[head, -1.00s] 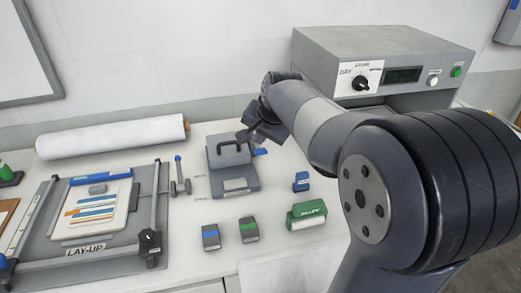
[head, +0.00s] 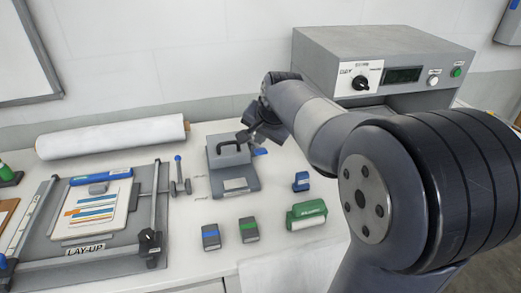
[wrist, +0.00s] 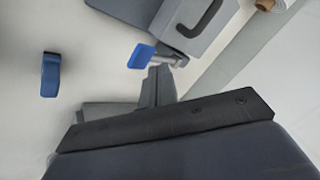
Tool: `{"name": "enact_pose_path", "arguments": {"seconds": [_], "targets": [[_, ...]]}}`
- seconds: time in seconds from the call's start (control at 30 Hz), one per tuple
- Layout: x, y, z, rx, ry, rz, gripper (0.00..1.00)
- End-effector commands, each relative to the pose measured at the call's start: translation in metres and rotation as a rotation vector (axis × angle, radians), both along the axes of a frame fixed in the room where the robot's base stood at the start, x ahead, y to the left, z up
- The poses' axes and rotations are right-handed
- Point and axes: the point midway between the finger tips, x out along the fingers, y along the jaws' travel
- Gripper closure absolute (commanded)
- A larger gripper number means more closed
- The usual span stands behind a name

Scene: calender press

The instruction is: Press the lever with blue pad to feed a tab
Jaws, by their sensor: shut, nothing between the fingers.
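The grey press-like dispenser (head: 235,183) has a black handle on top. Its lever with the blue pad (head: 260,152) sticks out on the right side. In the wrist view the blue pad (wrist: 141,56) sits on a short metal lever arm (wrist: 168,58) beside the dispenser body (wrist: 195,42). My gripper (head: 246,137) is shut and empty, just behind and above the pad in the head view. In the wrist view its fingertips (wrist: 160,72) are very close to the lever arm and pad. I cannot tell whether they touch.
A blue stamp-like block (head: 301,182) and a green roller-like item (head: 306,215) lie right of the dispenser. Two small grey blocks (head: 211,237) stand in front. The lay-up frame (head: 100,250) is at left, a white roll (head: 110,137) behind it. A grey control box (head: 330,50) stands behind my arm.

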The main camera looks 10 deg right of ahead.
Motion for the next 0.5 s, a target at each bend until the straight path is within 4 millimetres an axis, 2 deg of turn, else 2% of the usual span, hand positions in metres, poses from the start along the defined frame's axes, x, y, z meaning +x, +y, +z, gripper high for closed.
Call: {"name": "enact_pose_path", "arguments": {"seconds": [0.2, 0.5], "targets": [[-0.0018, 0.0, -0.0077, 0.0, 0.0, 0.0, 1.0], [-0.002, 0.0, -0.0073, 0.0, 0.0, 0.0, 1.0]]}}
